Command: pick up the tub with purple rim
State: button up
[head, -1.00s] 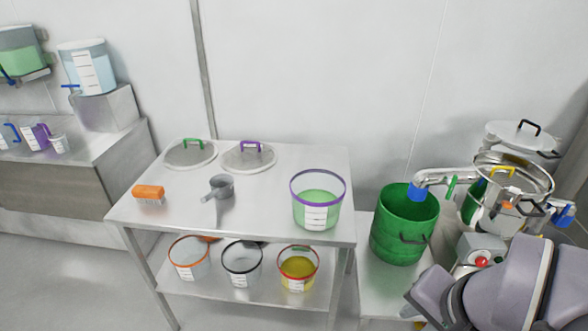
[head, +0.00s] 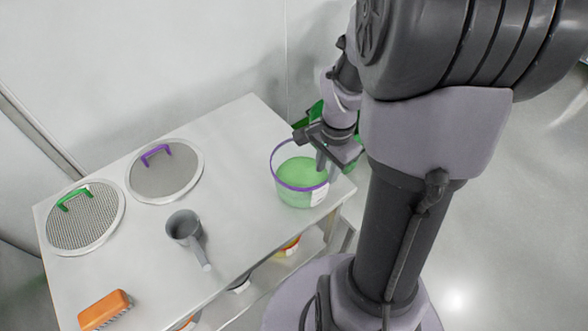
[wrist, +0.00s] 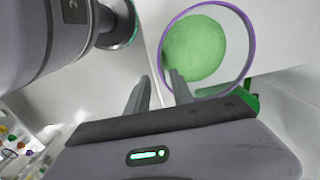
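The tub with purple rim (head: 297,199) stands upright on the steel table near its right end, with green material inside. It also shows in the wrist view (wrist: 197,50), seen from above. My gripper (head: 315,152) is over the back right part of the rim in the head view. In the wrist view my gripper (wrist: 159,77) has its two fingers apart with nothing held between them. The right finger overlaps the rim's near left part, and the left finger is outside it. I cannot tell whether either finger touches the tub.
On the table (head: 240,130) lie a mesh lid with a green handle (head: 85,222), a lid with a purple handle (head: 165,173), a grey scoop (head: 186,228) and an orange brush (head: 104,308). A green bucket (head: 312,112) is partly hidden behind my arm. More tubs show on the shelf below.

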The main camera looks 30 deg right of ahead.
jog(key=b, duration=0.2)
send_over(320, 196)
notch_tip(320, 196, down, 7)
jog(key=f+b, duration=0.1)
jog(key=f, duration=0.1)
jog(key=f+b, duration=0.1)
jog(key=f, duration=0.1)
jog(key=shift+d+f+b, duration=0.2)
jog(key=shift+f+b, duration=0.15)
jog(key=shift+f, duration=0.05)
jog(key=shift+r, duration=0.2)
jog(key=shift+c, duration=0.2)
grip_shut()
